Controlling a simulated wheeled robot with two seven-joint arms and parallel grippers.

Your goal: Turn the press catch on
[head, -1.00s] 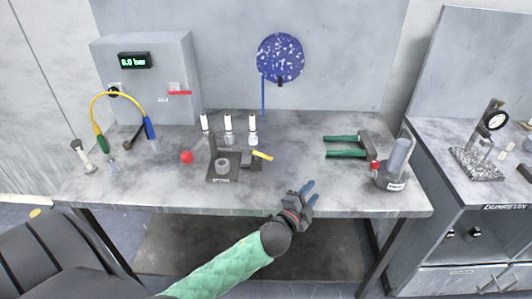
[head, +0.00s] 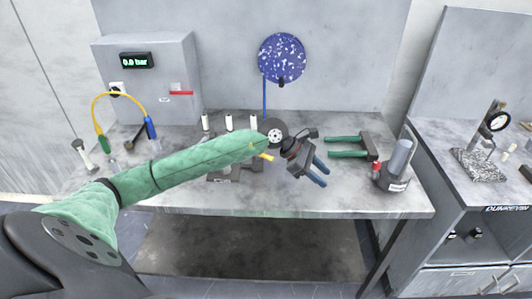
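The small dark press (head: 222,177) sits mid-table, mostly hidden behind my green-sleeved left forearm. A yellow lever (head: 267,157), which looks like its catch, sticks out to the right just past the forearm. The press's red-knobbed arm is hidden. My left gripper (head: 319,172) is right of the yellow lever and apart from it, above the table. My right gripper is not in view.
Several white-topped pegs (head: 229,123) stand behind the forearm. A wall box (head: 150,75) reads 0.0 bar. The table's front right is clear.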

